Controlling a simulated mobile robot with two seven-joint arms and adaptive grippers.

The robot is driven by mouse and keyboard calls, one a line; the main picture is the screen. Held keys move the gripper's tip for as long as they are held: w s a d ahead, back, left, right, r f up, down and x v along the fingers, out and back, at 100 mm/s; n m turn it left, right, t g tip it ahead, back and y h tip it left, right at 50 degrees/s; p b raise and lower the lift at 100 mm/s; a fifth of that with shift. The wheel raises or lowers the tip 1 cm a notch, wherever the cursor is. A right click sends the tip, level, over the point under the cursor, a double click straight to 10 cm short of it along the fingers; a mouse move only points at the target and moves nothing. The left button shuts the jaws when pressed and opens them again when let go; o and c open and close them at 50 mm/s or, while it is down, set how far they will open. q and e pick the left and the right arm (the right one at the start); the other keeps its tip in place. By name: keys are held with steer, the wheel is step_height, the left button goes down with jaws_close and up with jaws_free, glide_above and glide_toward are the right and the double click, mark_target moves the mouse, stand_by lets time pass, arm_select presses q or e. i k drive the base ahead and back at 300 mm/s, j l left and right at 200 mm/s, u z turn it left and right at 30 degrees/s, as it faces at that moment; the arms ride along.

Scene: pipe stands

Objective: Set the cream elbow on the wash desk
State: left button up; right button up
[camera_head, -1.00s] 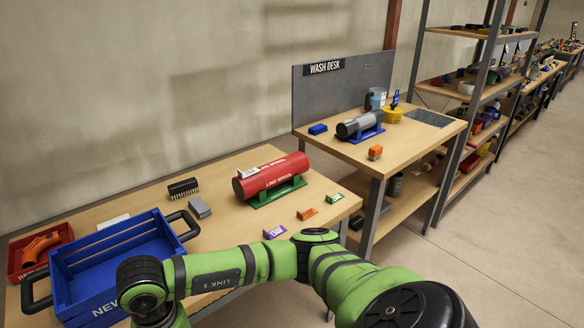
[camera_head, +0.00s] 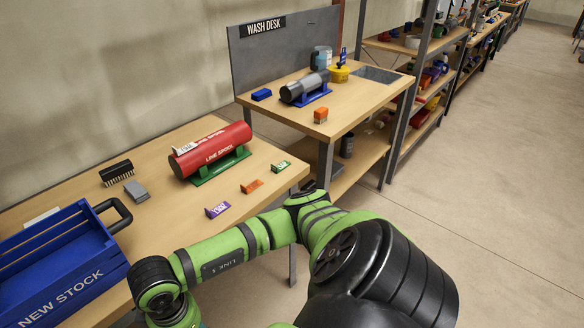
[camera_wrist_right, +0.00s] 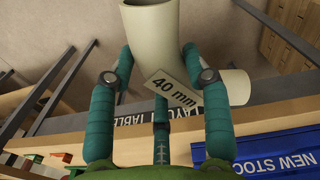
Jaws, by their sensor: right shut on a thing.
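A cream elbow (camera_wrist_right: 160,50) with a "40 mm" label fills the upper middle of the right wrist view. My right gripper (camera_wrist_right: 160,85) is shut on it, with its teal fingers around the pipe. Neither the elbow nor the right gripper's fingers show in the head view; only a green arm of mine crosses the lower part. The wash desk (camera_head: 345,113) stands at the upper middle of the head view, with its sign on a grey back panel. My left gripper is not in view.
On the wash desk are a grey pipe on a blue stand (camera_head: 305,90), a blue block (camera_head: 262,94), an orange block (camera_head: 320,115) and a yellow tub (camera_head: 338,74). The nearer table holds a red pipe (camera_head: 212,150), small colored tags and a blue crate (camera_head: 60,265).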

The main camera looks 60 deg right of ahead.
mark_target(336, 110)
steer(key=k+l, duration=0.1)
steer(key=l, duration=0.65)
steer(key=k+l, duration=0.1)
steer(key=l, duration=1.35)
steer(key=k+l, duration=0.15)
steer(key=l, duration=0.6)
steer(key=k+l, duration=0.1)
steer(key=l, duration=0.65)
steer(key=k+l, duration=0.1)
steer(key=l, duration=0.6)
steer(key=k+l, duration=0.1)
steer(key=l, duration=0.65)
